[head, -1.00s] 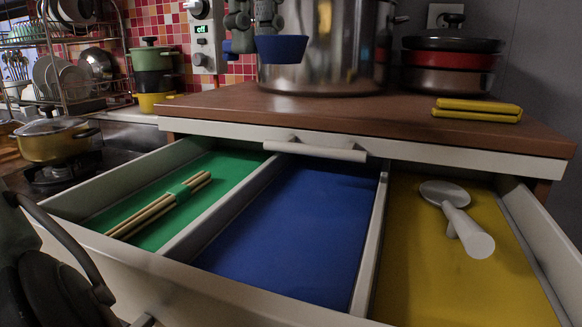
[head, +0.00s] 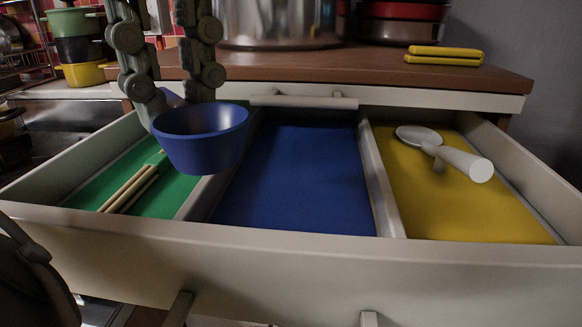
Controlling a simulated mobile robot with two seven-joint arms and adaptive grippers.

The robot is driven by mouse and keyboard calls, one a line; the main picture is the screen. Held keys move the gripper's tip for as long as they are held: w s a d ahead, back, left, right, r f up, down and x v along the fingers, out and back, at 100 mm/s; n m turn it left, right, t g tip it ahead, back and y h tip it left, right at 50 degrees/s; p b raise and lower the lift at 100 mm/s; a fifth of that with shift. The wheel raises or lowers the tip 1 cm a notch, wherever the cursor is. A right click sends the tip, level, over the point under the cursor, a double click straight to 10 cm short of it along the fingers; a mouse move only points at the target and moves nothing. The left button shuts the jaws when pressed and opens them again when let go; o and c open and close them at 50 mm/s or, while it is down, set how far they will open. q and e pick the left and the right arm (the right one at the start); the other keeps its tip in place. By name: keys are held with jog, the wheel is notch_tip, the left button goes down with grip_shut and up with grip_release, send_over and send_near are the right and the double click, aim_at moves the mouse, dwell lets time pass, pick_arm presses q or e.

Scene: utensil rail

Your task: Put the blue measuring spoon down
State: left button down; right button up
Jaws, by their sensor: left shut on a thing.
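My left gripper (head: 176,84) hangs down from the top of the head view, its two grey-green fingers shut on the blue measuring spoon (head: 205,150). The spoon's deep round cup faces up, with its open rim visible; its handle is mostly hidden behind the cup and between the fingers. In the picture the cup overlaps the green compartment (head: 100,180) and the divider beside the blue compartment (head: 290,180). The spoon seems to be held above the drawer, not resting on it. My right gripper is not in view.
The open drawer (head: 300,262) has a green, a blue and a yellow compartment (head: 440,215). Chopsticks (head: 130,190) lie in the green one, a white utensil (head: 455,160) in the yellow one. The blue one looks empty. A large pot (head: 280,25) and yellow tongs-like item (head: 443,55) stand behind.

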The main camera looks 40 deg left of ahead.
pick_arm(q)
send_over(294, 199)
notch_tip(294, 199, down, 7)
jog(key=shift+r+p, duration=0.1)
jog(key=shift+p, duration=0.3)
notch_tip(294, 199, down, 4)
jog(key=shift+r, duration=0.1)
jog(key=shift+f, duration=0.2)
jog(key=c, duration=2)
grip_release()
jog(key=shift+o, duration=2.3)
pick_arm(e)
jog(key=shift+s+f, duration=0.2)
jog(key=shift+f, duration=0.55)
